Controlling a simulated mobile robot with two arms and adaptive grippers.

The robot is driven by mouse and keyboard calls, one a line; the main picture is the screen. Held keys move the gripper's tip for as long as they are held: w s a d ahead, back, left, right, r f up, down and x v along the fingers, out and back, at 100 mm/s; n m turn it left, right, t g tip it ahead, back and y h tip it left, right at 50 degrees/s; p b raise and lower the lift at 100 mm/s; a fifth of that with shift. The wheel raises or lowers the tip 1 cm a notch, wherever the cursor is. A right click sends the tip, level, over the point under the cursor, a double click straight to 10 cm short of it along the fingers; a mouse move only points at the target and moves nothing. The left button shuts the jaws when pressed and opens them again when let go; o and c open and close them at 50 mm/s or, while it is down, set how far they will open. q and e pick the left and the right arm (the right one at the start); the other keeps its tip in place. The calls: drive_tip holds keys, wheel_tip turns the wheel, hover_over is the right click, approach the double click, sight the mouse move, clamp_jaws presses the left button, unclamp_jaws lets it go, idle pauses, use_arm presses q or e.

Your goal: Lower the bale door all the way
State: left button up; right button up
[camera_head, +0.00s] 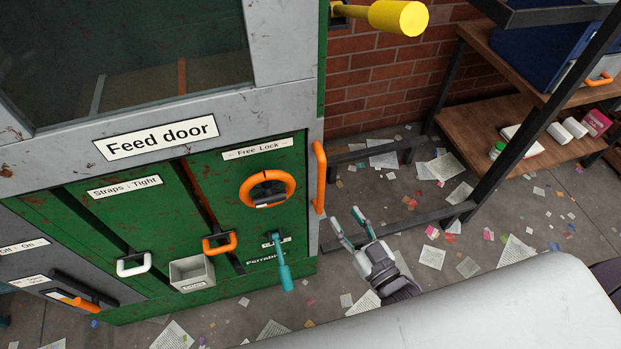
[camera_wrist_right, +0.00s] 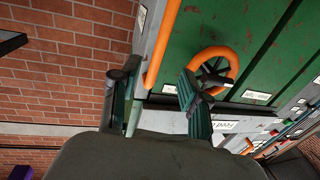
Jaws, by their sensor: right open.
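The baler's grey upper door (camera_head: 285,75), labelled "Feed door", has a dark window. The green lower front (camera_head: 110,220) carries an orange wheel (camera_head: 267,189) marked "Free Lock", also visible in the right wrist view (camera_wrist_right: 233,65). An upright orange handle (camera_head: 319,178) stands at the machine's right edge and shows in the right wrist view (camera_wrist_right: 163,45). No label reading "bale door" is legible. My right gripper (camera_head: 347,224) is open and empty, just right of and below the handle. In the wrist view the handle appears beyond its spread fingers (camera_wrist_right: 157,90). My left gripper is not visible.
A teal lever (camera_head: 284,268), an orange slotted handle (camera_head: 219,243), a white handle (camera_head: 133,264) and a small grey box (camera_head: 191,274) are on the green front. A yellow cylinder (camera_head: 398,17) juts out above. A wooden shelf (camera_head: 540,135) stands right. Paper scraps litter the floor.

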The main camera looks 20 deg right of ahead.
sight(323, 186)
drive_tip(key=p+x, duration=0.1)
drive_tip(key=x, duration=1)
drive_tip(key=shift+w+a, duration=0.25)
drive_tip(key=shift+w, duration=0.35)
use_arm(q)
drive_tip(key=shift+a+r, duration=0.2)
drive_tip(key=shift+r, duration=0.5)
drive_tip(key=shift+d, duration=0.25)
use_arm(e)
clamp_jaws()
